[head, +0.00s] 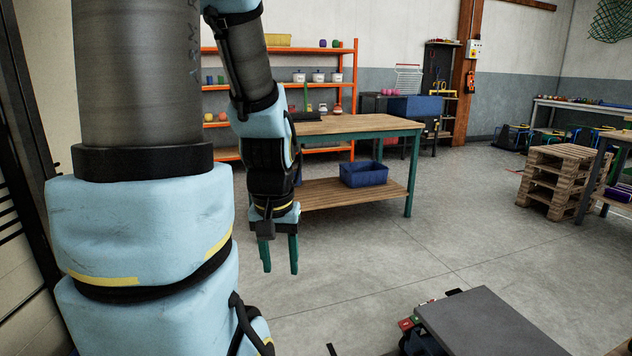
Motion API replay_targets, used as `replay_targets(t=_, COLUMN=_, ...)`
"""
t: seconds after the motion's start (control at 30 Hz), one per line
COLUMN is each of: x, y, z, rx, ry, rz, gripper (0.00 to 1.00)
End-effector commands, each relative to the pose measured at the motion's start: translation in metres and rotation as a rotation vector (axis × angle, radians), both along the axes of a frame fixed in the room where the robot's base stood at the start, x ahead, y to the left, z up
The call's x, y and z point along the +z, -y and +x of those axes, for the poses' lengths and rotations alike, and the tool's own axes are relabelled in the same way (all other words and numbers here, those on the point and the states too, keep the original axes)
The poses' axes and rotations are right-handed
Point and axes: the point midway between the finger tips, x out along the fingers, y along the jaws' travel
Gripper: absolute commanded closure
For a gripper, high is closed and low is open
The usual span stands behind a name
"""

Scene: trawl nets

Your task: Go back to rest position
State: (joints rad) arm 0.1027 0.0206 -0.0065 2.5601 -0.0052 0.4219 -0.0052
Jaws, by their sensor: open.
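My gripper (279,254) hangs at the end of my light-blue and grey arm, left of centre in the head view. Its two green fingers point down and stand a little apart, with nothing between them. The fingers show against the bare concrete floor. In the picture, the gripper lies in front of the left end of a wooden workbench.
The workbench (360,124) has green legs and a blue crate (364,174) on its lower shelf. Orange shelving (355,100) stands behind. Stacked pallets (556,178) are at right. A grey flat surface (485,322) is at bottom right. The middle floor is clear.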

Motion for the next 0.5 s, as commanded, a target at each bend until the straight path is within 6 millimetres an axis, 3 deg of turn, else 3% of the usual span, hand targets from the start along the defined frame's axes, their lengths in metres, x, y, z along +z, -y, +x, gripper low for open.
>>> replay_targets(t=0.03, x=0.034, y=0.0, z=0.0, rx=0.0, ry=0.0, rz=0.0, gripper=0.5)
replay_targets(t=0.2, x=0.085, y=0.0, z=0.0, rx=0.0, ry=0.0, rz=0.0, gripper=0.5)
replay_targets(t=0.33, x=0.115, y=0.0, z=0.0, rx=0.0, ry=0.0, rz=0.0, gripper=0.5)
replay_targets(t=0.5, x=0.133, y=0.0, z=0.0, rx=0.0, ry=0.0, rz=0.0, gripper=0.5)
